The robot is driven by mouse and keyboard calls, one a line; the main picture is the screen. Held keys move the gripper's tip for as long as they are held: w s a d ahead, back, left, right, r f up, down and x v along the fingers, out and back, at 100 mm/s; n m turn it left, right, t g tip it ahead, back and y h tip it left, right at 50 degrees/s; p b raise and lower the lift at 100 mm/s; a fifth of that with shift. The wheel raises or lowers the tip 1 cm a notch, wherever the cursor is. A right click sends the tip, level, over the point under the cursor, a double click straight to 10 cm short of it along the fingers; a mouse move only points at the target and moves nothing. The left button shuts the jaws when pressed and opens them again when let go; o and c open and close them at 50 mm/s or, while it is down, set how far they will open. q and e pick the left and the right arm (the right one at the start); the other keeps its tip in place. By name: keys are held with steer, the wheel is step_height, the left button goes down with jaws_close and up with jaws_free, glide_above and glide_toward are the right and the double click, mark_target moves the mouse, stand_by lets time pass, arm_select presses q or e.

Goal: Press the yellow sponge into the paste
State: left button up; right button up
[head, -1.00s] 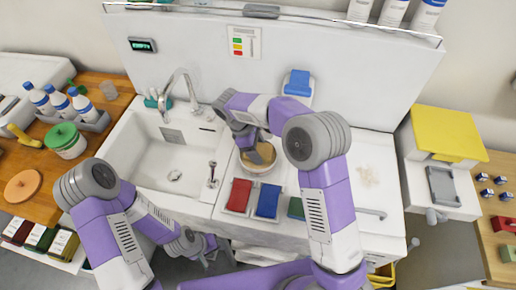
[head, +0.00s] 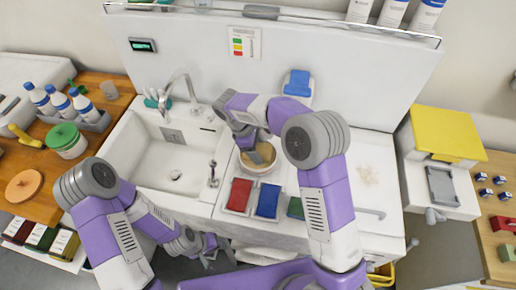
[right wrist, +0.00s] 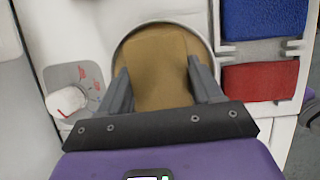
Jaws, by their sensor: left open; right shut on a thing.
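A round pale bowl (head: 244,168) with tan paste in it stands on the white counter right of the sink. My right gripper (head: 258,155) reaches down over it. In the right wrist view, my right gripper (right wrist: 162,84) is shut on a mustard-yellow block, the sponge (right wrist: 158,62). The bowl's rim (right wrist: 118,58) curves around the sponge, which hides most of the inside. I cannot tell how deep the sponge sits in the paste. My left gripper (head: 209,253) is open and empty, low in front of the sink cabinet.
Red (head: 238,194) and blue (head: 267,200) pads lie in holders in front of the bowl, with a green one (head: 295,208) partly behind my right arm. A white knob (right wrist: 66,101) on a grey plate is beside the bowl. The sink (head: 170,165) is empty.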

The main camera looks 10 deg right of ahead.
mark_target(258, 149)
stand_by(0.6)
step_height(258, 149, up, 7)
steer(key=p, duration=0.6)
stand_by(0.3)
steer(key=shift+f, duration=0.1)
stand_by(0.4)
